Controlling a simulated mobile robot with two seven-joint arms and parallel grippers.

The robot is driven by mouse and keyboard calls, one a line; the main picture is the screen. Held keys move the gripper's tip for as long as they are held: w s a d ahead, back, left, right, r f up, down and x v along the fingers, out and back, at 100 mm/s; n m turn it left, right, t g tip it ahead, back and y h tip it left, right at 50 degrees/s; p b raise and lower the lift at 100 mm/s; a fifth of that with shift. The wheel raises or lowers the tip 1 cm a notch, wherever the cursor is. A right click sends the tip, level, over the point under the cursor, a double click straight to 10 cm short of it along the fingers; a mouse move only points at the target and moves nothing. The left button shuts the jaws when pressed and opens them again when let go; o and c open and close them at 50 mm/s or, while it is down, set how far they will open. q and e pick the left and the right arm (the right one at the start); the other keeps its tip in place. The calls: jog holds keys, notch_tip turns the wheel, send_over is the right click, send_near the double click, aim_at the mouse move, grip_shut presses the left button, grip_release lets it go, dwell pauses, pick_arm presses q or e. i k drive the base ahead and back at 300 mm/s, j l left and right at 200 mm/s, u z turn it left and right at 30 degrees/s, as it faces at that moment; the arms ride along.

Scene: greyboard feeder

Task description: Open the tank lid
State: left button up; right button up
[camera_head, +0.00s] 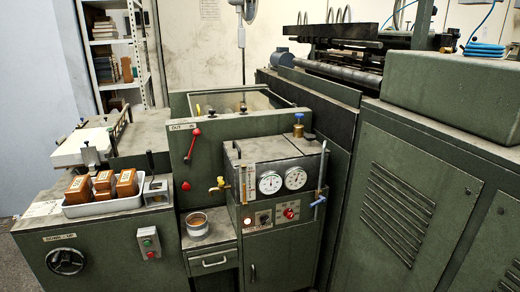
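A green cabinet (270,258) with two round white dial gauges stands in the middle of the view. Its flat grey top (266,148) looks closed, and I take this to be the tank lid, though no label confirms it. A small dark handle-like part (237,150) sits at the top's front left. A brass fitting with a blue cap (298,125) stands at the back right of the top. Neither of my grippers is in view.
A white tray of brown blocks (103,206) sits on the left bench. A tin can (197,224) stands on a low ledge beside the cabinet. A brass tap (217,186) juts left, and a blue-handled valve pipe (319,190) stands at the right. A large green machine (410,190) fills the right.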

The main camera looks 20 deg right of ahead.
aim_at(263, 150)
jog(key=i+j, duration=0.15)
jog(key=i, duration=0.3)
jog(key=i+j+z, duration=0.15)
jog(key=i, duration=0.3)
jog(key=i+j+z, duration=0.2)
jog(key=i, duration=0.25)
